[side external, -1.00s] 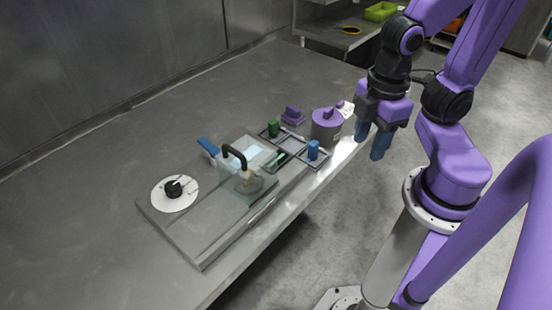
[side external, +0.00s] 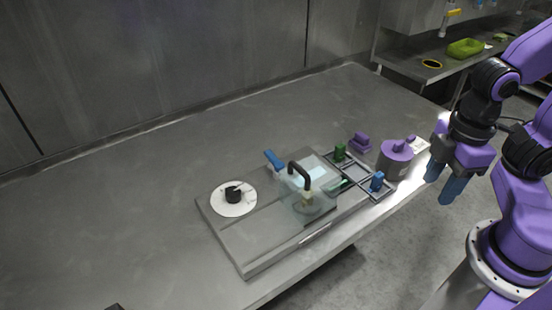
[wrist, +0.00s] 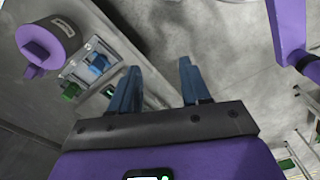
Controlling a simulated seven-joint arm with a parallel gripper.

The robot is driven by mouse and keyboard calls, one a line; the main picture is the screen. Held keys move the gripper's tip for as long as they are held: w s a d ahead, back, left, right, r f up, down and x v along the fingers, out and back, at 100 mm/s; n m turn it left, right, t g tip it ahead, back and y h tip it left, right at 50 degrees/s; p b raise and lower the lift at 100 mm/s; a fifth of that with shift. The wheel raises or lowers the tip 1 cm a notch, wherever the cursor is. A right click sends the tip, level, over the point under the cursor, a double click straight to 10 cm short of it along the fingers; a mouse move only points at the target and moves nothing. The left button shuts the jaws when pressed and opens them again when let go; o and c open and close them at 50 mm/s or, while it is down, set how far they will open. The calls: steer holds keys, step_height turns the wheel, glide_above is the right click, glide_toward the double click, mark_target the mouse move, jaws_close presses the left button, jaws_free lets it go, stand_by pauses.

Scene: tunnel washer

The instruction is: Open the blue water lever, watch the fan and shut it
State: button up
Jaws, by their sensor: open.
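I cannot make out a fan clearly; the inside of the box is too small to read. A white disc (side external: 223,208) with a black knob (side external: 233,194) lies on the plate's left part. My gripper (side external: 446,192) is open and empty, pointing down beyond the table's right front edge, well away from the lever.
A grey pot with a purple lid (side external: 395,151) stands between my gripper and the plate. A purple block (side external: 360,142) sits behind. The table's left is mostly clear.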

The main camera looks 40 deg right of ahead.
steer(key=o, duration=1)
steer(key=shift+w+a+r, duration=0.15)
steer(key=shift+w+a, duration=0.2)
steer(key=w+a+r+n+h, duration=0.1)
steer(key=w+a+r, duration=0.2)
steer(key=w+a, duration=0.3)
steer(key=w+a+r+n+h, duration=0.1)
steer(key=w+a+r, duration=0.2)
steer(key=w+a, duration=0.4)
steer(key=w, duration=0.4)
steer(key=shift+a+n, duration=0.25)
steer(key=shift+n, duration=0.05)
steer(key=w+a+r+n+h, duration=0.1)
steer(key=w+a, duration=0.3)
steer(key=w, duration=0.3)
steer(key=w+a+h, duration=0.2)
steer(key=w+a, duration=0.2)
steer(key=w, duration=0.3)
glide_toward(273, 158)
steer(key=shift+n+g, duration=0.3)
steer(key=x, duration=0.7)
steer(key=shift+w+d+f, duration=0.15)
steer(key=shift+w+f, duration=0.05)
steer(key=shift+f, duration=0.1)
steer(key=c, duration=1)
